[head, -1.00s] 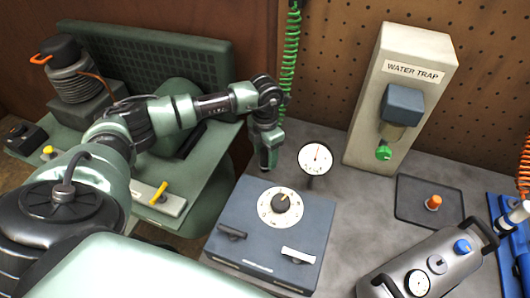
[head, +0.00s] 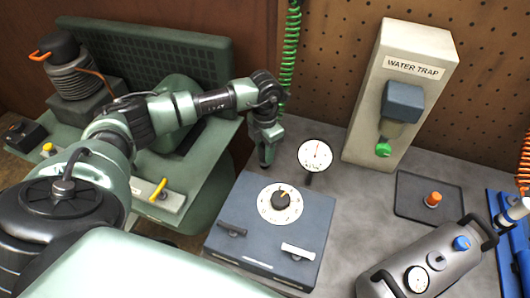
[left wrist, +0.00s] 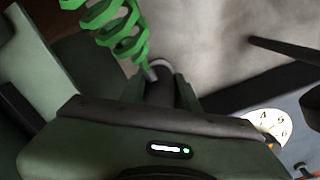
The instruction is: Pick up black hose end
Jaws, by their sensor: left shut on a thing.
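My left gripper (head: 265,161) is above the grey bench, beside the back left corner of the blue-grey dial box. In the left wrist view its two green fingers (left wrist: 160,88) are closed around a dark cylindrical piece, the black hose end (left wrist: 160,93), with a pale metal ring at its far end. The green coiled hose (left wrist: 122,32) runs down to that metal end. In the head view the green coil (head: 290,50) hangs behind my left wrist, and the hose end is hidden by the gripper. My right gripper is not in view.
The dial box (head: 234,200) and a round gauge (head: 315,155) stand close to the right of the gripper. The water trap unit (head: 365,110) stands farther right at the pegboard. A dark tray (head: 412,207) and a grey gauge unit (head: 400,265) are at the right.

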